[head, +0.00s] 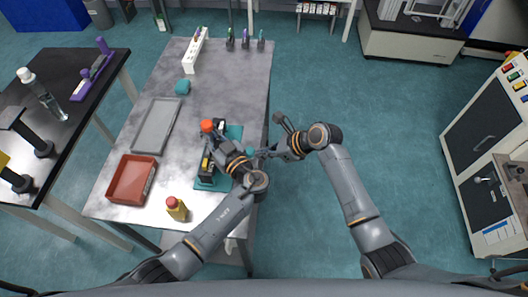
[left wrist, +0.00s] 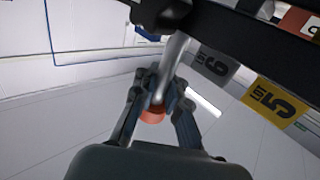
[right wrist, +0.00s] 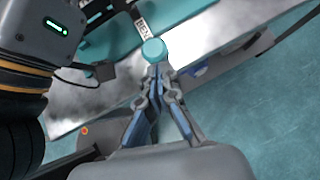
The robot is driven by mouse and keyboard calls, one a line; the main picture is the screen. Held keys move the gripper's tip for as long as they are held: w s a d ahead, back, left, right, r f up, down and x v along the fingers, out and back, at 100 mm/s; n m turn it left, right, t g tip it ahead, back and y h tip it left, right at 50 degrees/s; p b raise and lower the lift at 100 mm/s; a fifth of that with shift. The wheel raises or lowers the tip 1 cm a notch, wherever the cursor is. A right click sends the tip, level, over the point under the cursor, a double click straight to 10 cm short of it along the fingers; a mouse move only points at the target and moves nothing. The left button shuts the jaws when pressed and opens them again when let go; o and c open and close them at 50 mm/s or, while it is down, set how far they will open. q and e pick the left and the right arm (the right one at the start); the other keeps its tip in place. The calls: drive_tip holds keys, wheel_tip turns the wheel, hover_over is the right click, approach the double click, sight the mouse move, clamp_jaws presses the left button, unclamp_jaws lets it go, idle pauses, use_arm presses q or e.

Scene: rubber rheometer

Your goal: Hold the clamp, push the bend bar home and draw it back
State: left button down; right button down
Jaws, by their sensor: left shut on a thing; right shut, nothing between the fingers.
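The clamp lever (left wrist: 172,65) is a grey rod with an orange-red ball knob (head: 207,126), which also shows in the left wrist view (left wrist: 152,117). My left gripper (head: 214,137) is shut on this lever, just by the knob. The bend bar shows a round teal knob (right wrist: 153,50) at its outer end and a white "BEND" label (right wrist: 142,24) behind it. My right gripper (right wrist: 157,72) is shut and empty, its fingertips right at the knob. In the head view the right gripper (head: 264,153) is at the table's right edge. Whether it touches the knob I cannot tell.
The fixture stands on a teal mat (head: 233,131) on the grey table (head: 225,82).

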drive_tip(key=a, duration=0.4)
drive_tip(key=shift+w+a, duration=0.3)
drive_tip(key=shift+a, duration=0.1)
drive_tip(key=shift+d+r, duration=0.1)
drive_tip(key=d, duration=0.1)
drive_tip(key=s+d, duration=0.1)
drive_tip(key=d, duration=0.1)
drive_tip(key=shift+s+d+f, duration=0.1)
drive_tip(key=shift+s+f, duration=0.1)
drive_tip(key=v, duration=1)
drive_tip(key=shift+d, duration=0.4)
drive_tip(key=c, duration=2)
unclamp_jaws()
drive_tip(key=shift+s, duration=0.1)
drive_tip(key=shift+c, duration=0.2)
